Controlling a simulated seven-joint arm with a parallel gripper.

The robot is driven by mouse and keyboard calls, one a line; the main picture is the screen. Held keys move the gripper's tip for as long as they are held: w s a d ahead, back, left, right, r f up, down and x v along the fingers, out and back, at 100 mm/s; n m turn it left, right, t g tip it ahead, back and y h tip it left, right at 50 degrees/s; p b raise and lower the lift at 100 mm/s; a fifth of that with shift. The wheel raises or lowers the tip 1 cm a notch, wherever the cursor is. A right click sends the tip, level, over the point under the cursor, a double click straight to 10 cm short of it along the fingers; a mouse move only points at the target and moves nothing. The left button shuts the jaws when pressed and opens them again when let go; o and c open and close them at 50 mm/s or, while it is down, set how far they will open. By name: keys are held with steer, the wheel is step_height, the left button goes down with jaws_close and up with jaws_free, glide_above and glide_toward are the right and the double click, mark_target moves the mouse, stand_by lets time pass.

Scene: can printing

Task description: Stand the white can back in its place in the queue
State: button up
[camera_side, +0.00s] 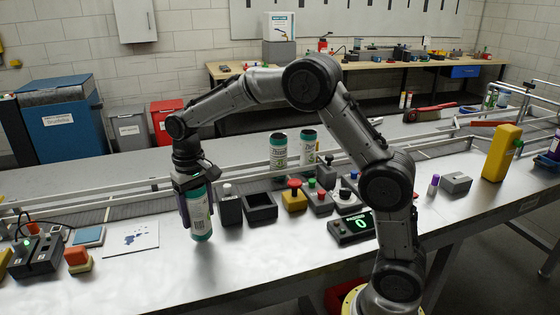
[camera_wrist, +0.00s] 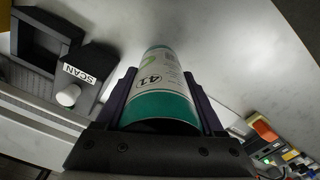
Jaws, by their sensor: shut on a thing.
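The white can (camera_side: 201,218), with a teal band at each end, is held upright in my gripper (camera_side: 197,208) above the metal bench. It also shows in the wrist view (camera_wrist: 162,85), between the two fingers, with "41" on its label. My gripper is shut on its sides. I cannot tell whether the can's base touches the bench. Two similar white and teal cans, one on the left (camera_side: 278,150) and one on the right (camera_side: 308,148), stand upright side by side at the conveyor (camera_side: 120,208) behind. My arm spans above them.
The SCAN block (camera_side: 230,209) with its white knob and an open dark square holder (camera_side: 261,208) stand just right of the can. Buttons and a green-lit counter (camera_side: 351,227) are farther right. A spotted white sheet (camera_side: 130,239) lies left. Bench in front is clear.

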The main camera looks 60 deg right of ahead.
stand_by(0.3)
steer(key=shift+s+m, duration=0.35)
steer(key=shift+m, duration=0.15)
step_height(320, 180, up, 3)
steer(key=m, duration=0.2)
steer(key=shift+f+m, duration=0.15)
steer(key=shift+m, duration=0.15)
steer(key=w+d+r+m, duration=0.3)
steer(key=d+r+m, duration=0.8)
steer(key=d, duration=0.4)
steer(key=s+d+r+m, duration=0.2)
steer(key=d+m, duration=0.1)
steer(key=d, duration=0.4)
steer(key=s+d+r+m, duration=0.2)
steer(key=d+m, duration=0.1)
steer(key=d, duration=0.4)
steer(key=s+d+f+m, duration=0.3)
steer(key=s+d, duration=0.3)
steer(key=d, duration=0.4)
steer(key=shift+s+d+f, duration=0.15)
steer(key=shift+d, duration=0.05)
steer(key=shift+f, duration=1.1)
